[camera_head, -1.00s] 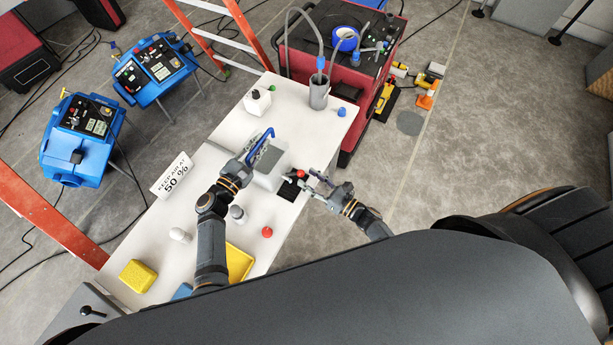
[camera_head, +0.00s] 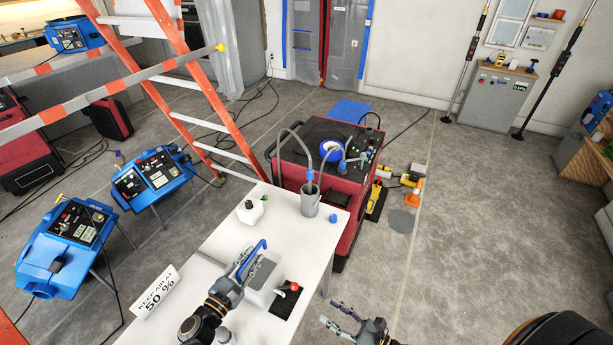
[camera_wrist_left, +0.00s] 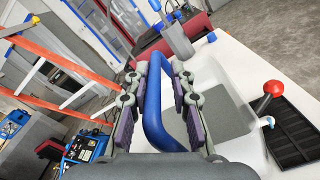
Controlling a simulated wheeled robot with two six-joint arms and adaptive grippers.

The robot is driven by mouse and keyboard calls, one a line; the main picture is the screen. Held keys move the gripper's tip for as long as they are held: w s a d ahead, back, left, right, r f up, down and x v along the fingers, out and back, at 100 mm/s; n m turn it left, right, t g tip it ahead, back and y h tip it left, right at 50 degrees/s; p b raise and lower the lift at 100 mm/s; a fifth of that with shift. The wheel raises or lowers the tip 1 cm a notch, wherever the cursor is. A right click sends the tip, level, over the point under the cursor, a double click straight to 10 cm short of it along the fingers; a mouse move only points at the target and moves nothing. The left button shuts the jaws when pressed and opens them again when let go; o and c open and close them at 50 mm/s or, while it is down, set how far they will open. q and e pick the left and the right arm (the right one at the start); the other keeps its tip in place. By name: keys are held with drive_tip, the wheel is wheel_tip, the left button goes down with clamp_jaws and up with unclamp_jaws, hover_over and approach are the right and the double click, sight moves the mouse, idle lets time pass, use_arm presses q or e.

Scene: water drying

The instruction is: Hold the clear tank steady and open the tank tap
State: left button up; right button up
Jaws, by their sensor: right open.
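The clear tank (camera_head: 262,292) stands on the white table with a blue handle on top (camera_wrist_left: 152,100). Its tap has a red knob (camera_head: 295,287), which also shows in the left wrist view (camera_wrist_left: 273,88), above a black drip tray (camera_head: 283,305). My left gripper (camera_head: 254,268) is at the handle, with the blue bar between its fingers (camera_wrist_left: 160,100). I cannot tell whether both pads press on it. My right gripper (camera_head: 340,318) is open and empty, right of the table edge and apart from the tap.
A sign (camera_head: 158,292) stands on the left edge. A red machine (camera_head: 345,215) is behind the table.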

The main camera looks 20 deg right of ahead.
use_arm(q)
drive_tip(key=shift+o, duration=1.1)
drive_tip(key=shift+w, duration=0.1)
drive_tip(key=shift+r, duration=0.1)
drive_tip(key=shift+r, duration=0.1)
drive_tip(key=v, duration=1.2)
drive_tip(key=shift+w, duration=0.1)
